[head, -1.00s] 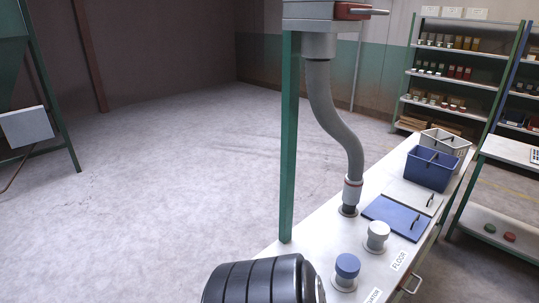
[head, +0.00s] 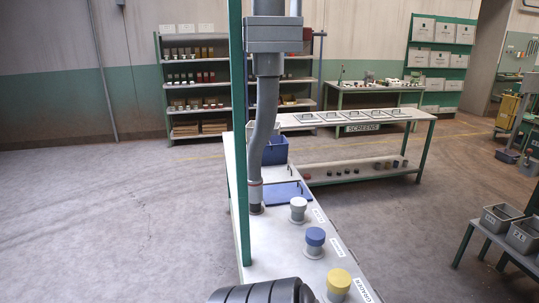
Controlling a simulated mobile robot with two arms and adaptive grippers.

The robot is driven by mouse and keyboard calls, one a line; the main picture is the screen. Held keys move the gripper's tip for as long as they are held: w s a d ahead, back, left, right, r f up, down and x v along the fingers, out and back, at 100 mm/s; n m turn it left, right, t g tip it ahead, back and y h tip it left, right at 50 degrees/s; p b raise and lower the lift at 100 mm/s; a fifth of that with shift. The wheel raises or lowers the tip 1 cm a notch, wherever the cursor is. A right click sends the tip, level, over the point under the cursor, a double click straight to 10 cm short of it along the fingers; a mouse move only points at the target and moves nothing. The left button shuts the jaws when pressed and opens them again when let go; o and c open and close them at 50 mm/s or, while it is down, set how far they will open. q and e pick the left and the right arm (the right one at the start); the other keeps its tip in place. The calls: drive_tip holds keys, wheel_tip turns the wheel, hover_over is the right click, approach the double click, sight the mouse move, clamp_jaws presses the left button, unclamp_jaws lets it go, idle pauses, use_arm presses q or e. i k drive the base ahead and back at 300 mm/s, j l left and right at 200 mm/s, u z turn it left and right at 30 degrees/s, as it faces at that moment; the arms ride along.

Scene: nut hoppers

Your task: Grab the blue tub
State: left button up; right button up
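The blue tub (head: 274,151) stands on the far part of the white bench (head: 274,237), partly hidden behind the grey hose (head: 262,130). A pale tub, mostly hidden, stands just behind it. A flat blue lid (head: 288,194) with a handle lies on the bench in front of the tub. A black ribbed part of my own body shows at the bottom edge. Neither of my grippers is in view.
White, blue and yellow capped posts (head: 315,238) line the bench's right side. A green upright (head: 238,150) rises at its left edge. A long table (head: 355,127) and shelves stand behind. Open floor (head: 110,215) lies to the left.

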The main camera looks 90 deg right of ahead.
sight(275, 153)
drive_tip(key=i+l+z, duration=0.3)
drive_tip(key=z, duration=0.15)
drive_tip(key=i+l+z, duration=0.2)
drive_tip(key=i+z, duration=0.25)
drive_tip(key=i+l+z, duration=0.1)
drive_tip(key=i+z, duration=0.6)
drive_tip(key=z, duration=0.15)
drive_tip(key=i+j+z, duration=0.25)
drive_tip(key=z, duration=0.2)
drive_tip(key=i+z, duration=0.3)
drive_tip(key=i, duration=0.15)
drive_tip(key=i+j+z, duration=0.1)
drive_tip(key=i+z, duration=0.2)
drive_tip(key=i, duration=0.2)
drive_tip(key=i+j+z, duration=0.3)
drive_tip(key=i, duration=0.15)
drive_tip(key=i+j+z, duration=0.3)
drive_tip(key=i+l, duration=0.1)
drive_tip(key=i, duration=0.05)
